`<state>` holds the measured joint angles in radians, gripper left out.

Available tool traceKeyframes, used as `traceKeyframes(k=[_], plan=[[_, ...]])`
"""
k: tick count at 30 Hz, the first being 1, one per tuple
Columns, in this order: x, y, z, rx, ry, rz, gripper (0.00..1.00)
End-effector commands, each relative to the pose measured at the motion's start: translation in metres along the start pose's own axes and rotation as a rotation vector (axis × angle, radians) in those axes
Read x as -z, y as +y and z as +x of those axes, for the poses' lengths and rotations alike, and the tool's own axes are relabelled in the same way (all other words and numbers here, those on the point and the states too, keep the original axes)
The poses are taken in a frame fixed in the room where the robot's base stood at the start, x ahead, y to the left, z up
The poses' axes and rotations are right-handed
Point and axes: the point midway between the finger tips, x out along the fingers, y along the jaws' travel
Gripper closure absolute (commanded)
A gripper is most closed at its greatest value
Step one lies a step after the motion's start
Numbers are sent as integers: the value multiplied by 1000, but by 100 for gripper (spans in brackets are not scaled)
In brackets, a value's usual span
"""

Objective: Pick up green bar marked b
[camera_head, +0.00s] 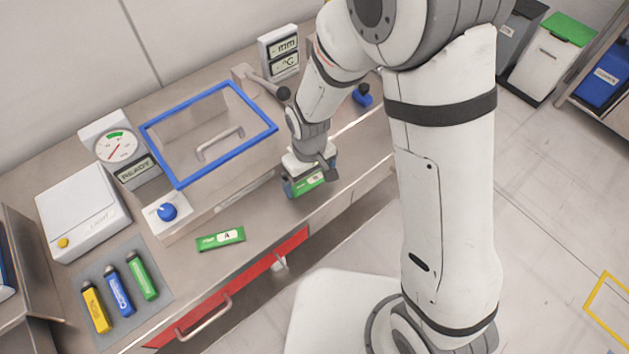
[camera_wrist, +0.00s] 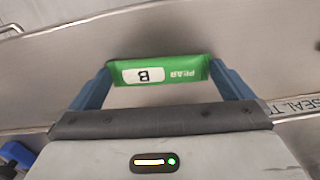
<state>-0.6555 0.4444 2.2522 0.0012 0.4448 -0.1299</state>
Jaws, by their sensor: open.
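My gripper (camera_wrist: 160,78) is open, with one blue finger near each end of the bar. I cannot tell whether either finger touches it. Another green bar, marked A (camera_head: 221,239), lies on the counter to the left in the head view.
A clear lidded box with a blue frame (camera_head: 146,133) stands behind and left of my gripper. A grey mat (camera_head: 158,292) holds yellow, blue and green sticks at the lower left. A red drawer (camera_head: 240,283) lies below the counter's front edge.

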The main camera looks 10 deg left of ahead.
Motion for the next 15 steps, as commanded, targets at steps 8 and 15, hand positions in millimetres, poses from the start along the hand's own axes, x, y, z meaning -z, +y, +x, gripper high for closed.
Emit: traceKeyframes(k=[8,15], plan=[[0,0,0,0,0,1,19],[0,0,0,0,0,1,36]])
